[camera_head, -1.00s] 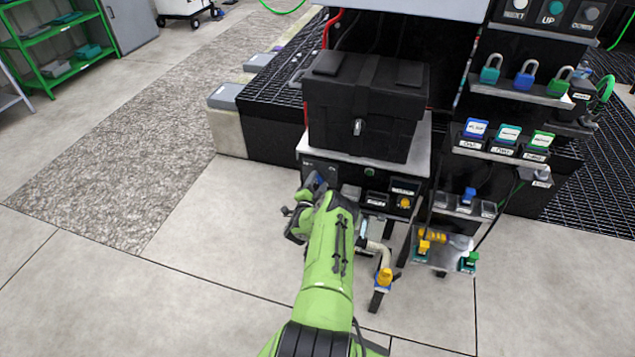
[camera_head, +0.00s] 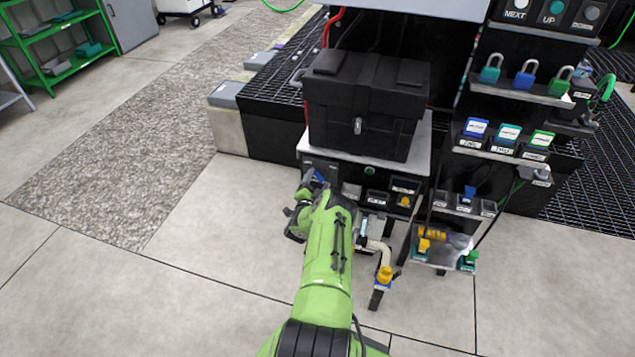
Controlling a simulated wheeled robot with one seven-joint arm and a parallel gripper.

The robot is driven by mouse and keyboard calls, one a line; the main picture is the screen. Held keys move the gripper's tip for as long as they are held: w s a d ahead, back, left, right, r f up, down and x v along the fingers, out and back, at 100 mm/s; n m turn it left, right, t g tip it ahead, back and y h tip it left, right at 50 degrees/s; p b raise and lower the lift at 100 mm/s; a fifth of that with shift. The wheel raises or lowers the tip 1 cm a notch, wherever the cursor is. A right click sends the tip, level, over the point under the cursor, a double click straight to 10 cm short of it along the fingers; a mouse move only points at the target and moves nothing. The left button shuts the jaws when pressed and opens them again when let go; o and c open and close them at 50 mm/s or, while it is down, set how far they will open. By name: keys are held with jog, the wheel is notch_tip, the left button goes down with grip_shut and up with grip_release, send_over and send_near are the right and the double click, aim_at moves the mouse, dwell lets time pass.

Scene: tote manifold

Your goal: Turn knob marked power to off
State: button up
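A dark control panel (camera_head: 388,184) runs along the front of the cart below the black toolbox. It carries a blue knob (camera_head: 319,177) at its left end, a green round part (camera_head: 369,170) near the middle and a yellow knob (camera_head: 404,201) at the right. The labels are too small to read, so I cannot tell which knob is marked power. My gripper (camera_head: 309,187) is at the panel's left end, close to the blue knob. Its fingers are mostly hidden by my green arm and wrist, and contact with the knob cannot be made out.
The black toolbox (camera_head: 366,100) stands on the cart above the panel. A pipe with a yellow fitting (camera_head: 384,275) hangs below. To the right are shelves with padlocks (camera_head: 524,82) and a small tray (camera_head: 440,258). The floor to the left is clear.

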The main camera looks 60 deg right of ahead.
jog(key=s+a+p, duration=0.2)
jog(key=a+p, duration=0.2)
jog(key=a, duration=1.1)
jog(key=shift+s+a+p, duration=0.25)
jog(key=shift+a+p, duration=0.05)
jog(key=shift+p, duration=0.05)
